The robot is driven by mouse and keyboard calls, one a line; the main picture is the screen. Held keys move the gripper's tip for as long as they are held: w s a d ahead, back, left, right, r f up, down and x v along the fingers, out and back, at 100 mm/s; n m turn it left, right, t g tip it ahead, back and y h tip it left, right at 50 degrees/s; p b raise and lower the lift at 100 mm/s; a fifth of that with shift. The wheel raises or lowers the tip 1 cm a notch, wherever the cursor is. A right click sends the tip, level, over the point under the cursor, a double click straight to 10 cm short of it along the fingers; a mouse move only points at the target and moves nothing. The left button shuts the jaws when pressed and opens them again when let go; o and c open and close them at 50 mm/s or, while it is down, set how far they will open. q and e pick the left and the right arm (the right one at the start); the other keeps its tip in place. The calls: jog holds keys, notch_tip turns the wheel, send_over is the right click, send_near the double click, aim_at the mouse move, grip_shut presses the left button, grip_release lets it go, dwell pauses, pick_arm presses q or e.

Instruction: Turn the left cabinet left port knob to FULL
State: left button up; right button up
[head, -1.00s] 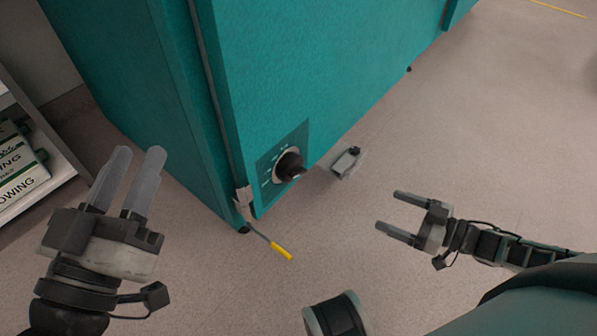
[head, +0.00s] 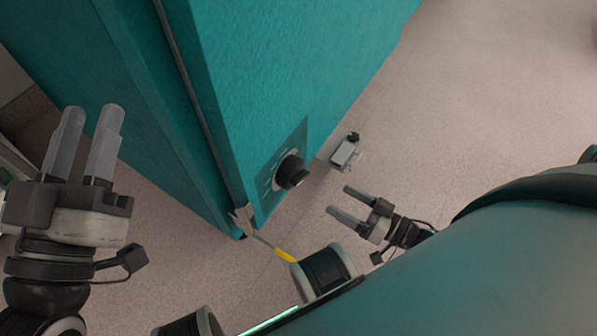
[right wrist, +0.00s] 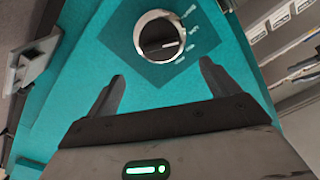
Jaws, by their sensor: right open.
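The black knob (head: 291,172) with a pale ring sits on a darker square plate low on the teal cabinet (head: 250,90). In the right wrist view the knob (right wrist: 160,38) lies ahead of the fingers, with white markings to its right and below; the lettering is too small to read. My right gripper (head: 340,200) is open and empty, apart from the knob, to its right and a little below in the head view. Its fingers (right wrist: 160,88) also show in the right wrist view. My left gripper (head: 92,130) has its fingers apart and empty at the left, away from the knob.
A lever with a yellow tip (head: 285,255) sticks out near the cabinet's lower corner. A small grey box-like fitting (head: 346,152) sits beside the cabinet. Open floor (head: 480,110) lies to the right. Shelving (right wrist: 290,30) shows at the right wrist view's right edge.

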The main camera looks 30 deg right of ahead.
aim_at(304, 179)
jog(key=b+x, duration=0.2)
jog(key=x, duration=0.9)
jog(key=shift+w+a+f+b, duration=0.1)
jog(key=shift+w+a+b, duration=0.05)
jog(key=shift+b, duration=0.25)
pick_arm(q)
jog(key=shift+s+d+r+m+t+h, duration=0.1)
jog(key=shift+s+r+m+t+h, duration=0.15)
jog(key=shift+r+m+h, duration=0.8)
jog(key=shift+s+a+r+m+t+h, duration=0.15)
jog(key=shift+s+r+m+h, duration=0.2)
jog(key=shift+r+m+h, duration=0.7)
jog(key=shift+s+d+r+m+t+h, duration=0.25)
jog(key=shift+r+m+h, duration=0.35)
jog(key=shift+m, duration=0.8)
pick_arm(e)
jog(key=shift+w+a, duration=0.25)
jog(key=shift+w, duration=0.2)
pick_arm(q)
jog(key=shift+a, duration=0.1)
pick_arm(e)
jog(key=c, duration=0.7)
